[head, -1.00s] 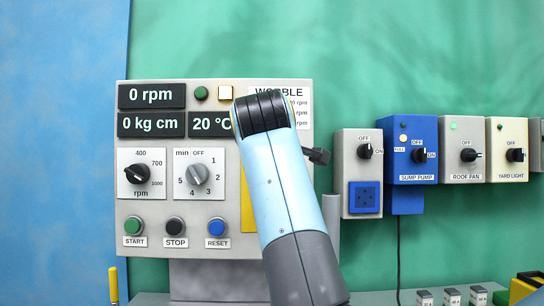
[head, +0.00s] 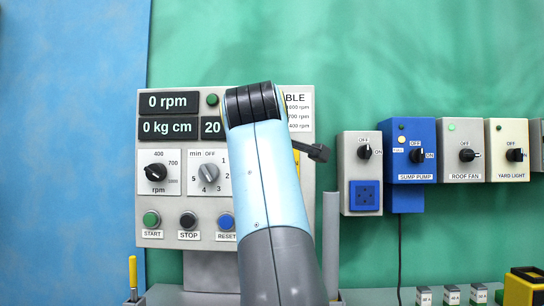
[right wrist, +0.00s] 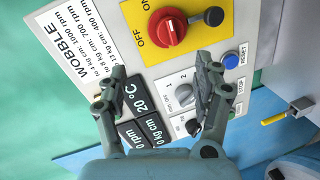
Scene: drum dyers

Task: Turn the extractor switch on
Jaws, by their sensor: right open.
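No label naming an extractor is legible. In the right wrist view, a panel headed WOBBLE (right wrist: 95,35) carries a red rotary switch (right wrist: 169,27) on a yellow plate (right wrist: 140,14) marked ON and OFF. A black-knobbed lever (right wrist: 213,16) sticks out from it; I cannot tell its setting. My right gripper (right wrist: 162,72) is open and empty, its fingers in front of the panel, apart from the red switch. In the head view my arm hides that switch and its own gripper; a black lever end (head: 318,152) shows beside it. My left gripper is not in view.
Below the readouts are a speed dial (head: 158,172), a timer dial, and START (head: 151,219), STOP and RESET buttons. To the right hang an unlabelled switch box (head: 360,195), SUMP PUMP (head: 396,175), ROOF FAN and YARD LIGHT boxes. Labelled blocks (head: 452,297) stand at lower right.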

